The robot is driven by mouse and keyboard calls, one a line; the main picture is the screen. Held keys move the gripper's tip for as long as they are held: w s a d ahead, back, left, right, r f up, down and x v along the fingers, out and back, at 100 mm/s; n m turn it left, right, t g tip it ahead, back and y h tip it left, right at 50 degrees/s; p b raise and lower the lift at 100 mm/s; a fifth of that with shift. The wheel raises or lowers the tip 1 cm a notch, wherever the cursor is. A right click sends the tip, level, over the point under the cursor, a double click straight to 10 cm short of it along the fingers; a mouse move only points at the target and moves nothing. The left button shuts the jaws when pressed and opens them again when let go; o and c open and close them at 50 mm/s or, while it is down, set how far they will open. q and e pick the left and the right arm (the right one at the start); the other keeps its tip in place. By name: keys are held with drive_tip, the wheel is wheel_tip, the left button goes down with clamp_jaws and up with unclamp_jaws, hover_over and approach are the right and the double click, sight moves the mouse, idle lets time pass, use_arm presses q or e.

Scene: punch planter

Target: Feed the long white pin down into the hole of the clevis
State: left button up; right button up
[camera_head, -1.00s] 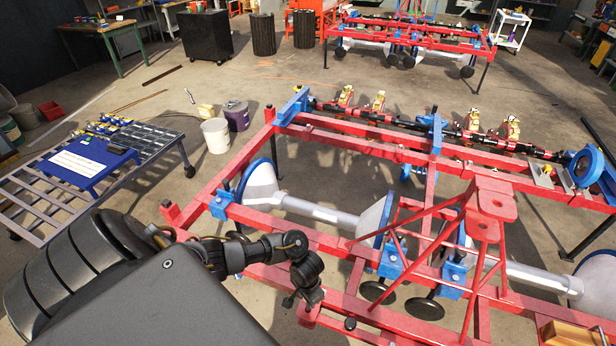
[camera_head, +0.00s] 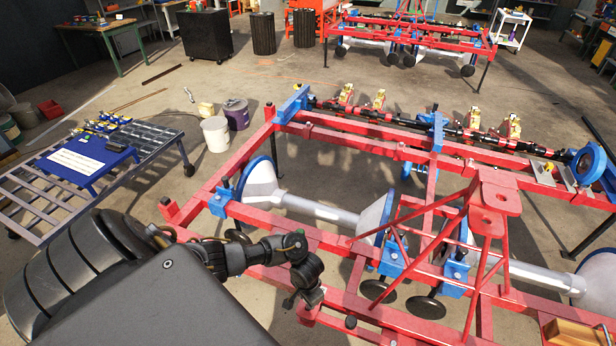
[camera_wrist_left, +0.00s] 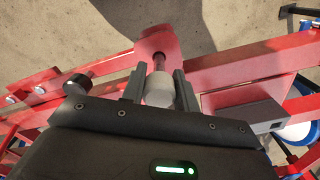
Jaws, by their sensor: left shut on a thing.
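In the left wrist view my left gripper (camera_wrist_left: 160,82) is shut on the white pin (camera_wrist_left: 159,93), with one dark finger on each side of its pale rounded end. A thin shaft runs from that end up to a red plate (camera_wrist_left: 153,42), which looks like part of the clevis. A dark hole shows in this plate near the top. I cannot tell how deep the shaft sits, as the pin's end and the fingers cover part of it. In the head view my black arm reaches over the near red beam, but the fingertips and pin are not clear there. My right gripper is not in view.
The large red frame (camera_head: 345,133) with blue brackets fills the middle and right. A red tripod-like stand (camera_head: 497,192) rises near my arm. A low cart (camera_head: 155,140) with a blue tray stands at the left. Two buckets (camera_head: 215,137) stand behind on open concrete floor.

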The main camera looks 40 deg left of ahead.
use_arm(q)
drive_tip(key=shift+f+b, duration=1.75)
drive_tip(key=shift+f, duration=0.7)
drive_tip(key=shift+r, duration=0.15)
drive_tip(key=shift+r+p, duration=1.4)
drive_tip(key=shift+p, duration=0.65)
drive_tip(key=shift+f+b, duration=1.2)
drive_tip(key=shift+f, duration=0.4)
drive_tip(key=shift+r, duration=0.15)
drive_tip(key=shift+r+p, duration=1.45)
drive_tip(key=shift+p, duration=0.6)
drive_tip(key=shift+f+b, duration=1.1)
drive_tip(key=shift+f, duration=0.35)
